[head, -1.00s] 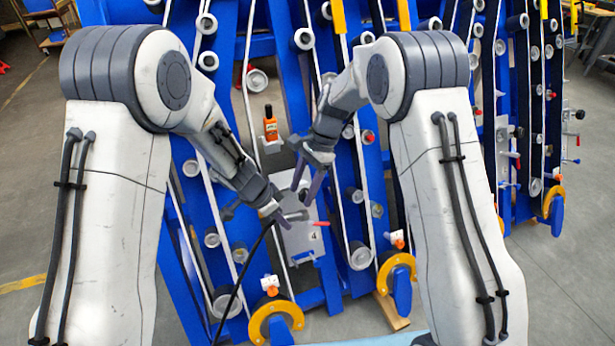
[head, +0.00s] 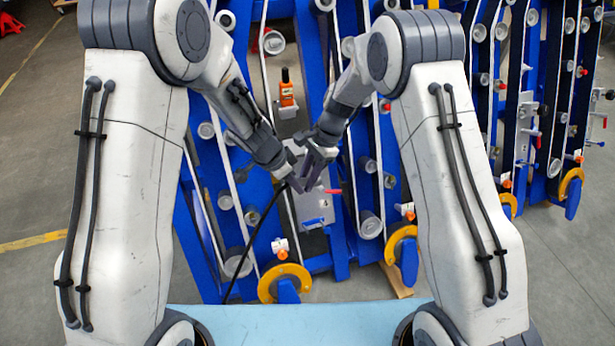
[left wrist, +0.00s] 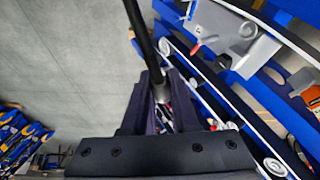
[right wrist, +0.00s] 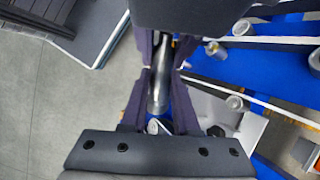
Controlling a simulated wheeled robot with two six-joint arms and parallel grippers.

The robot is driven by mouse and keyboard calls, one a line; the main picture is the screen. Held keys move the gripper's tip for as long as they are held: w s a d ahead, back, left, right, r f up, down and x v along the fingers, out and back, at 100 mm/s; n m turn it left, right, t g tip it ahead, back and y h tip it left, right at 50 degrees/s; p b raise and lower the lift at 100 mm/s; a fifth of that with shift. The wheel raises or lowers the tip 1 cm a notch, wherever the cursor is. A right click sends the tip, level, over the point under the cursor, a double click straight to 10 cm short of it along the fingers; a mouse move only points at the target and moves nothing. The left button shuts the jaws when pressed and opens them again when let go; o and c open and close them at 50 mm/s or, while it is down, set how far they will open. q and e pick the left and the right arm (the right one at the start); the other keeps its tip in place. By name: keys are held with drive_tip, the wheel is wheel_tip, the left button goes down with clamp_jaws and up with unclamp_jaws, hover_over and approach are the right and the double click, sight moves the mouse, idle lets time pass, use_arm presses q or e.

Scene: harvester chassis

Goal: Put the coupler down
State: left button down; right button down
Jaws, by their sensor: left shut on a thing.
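The coupler is a silver metal cylinder on the end of a black hose. It shows in the right wrist view (right wrist: 159,92). My left gripper (head: 288,178) is shut on it; in the left wrist view the black hose (left wrist: 143,48) runs down between the fingers (left wrist: 161,90). My right gripper (head: 312,172) is close beside the left one. In the right wrist view its fingers (right wrist: 163,85) stand apart on either side of the coupler. Both grippers are in front of a grey plate (head: 314,208). The coupler is mostly hidden in the head view.
A blue frame (head: 203,250) with rollers and belts stands behind the grippers. Yellow-ringed wheels (head: 268,283) are low on the frame. A light blue surface (head: 300,325) lies in front, clear in the middle.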

use_arm(q)
drive_tip(key=c, duration=0.6)
unclamp_jaws()
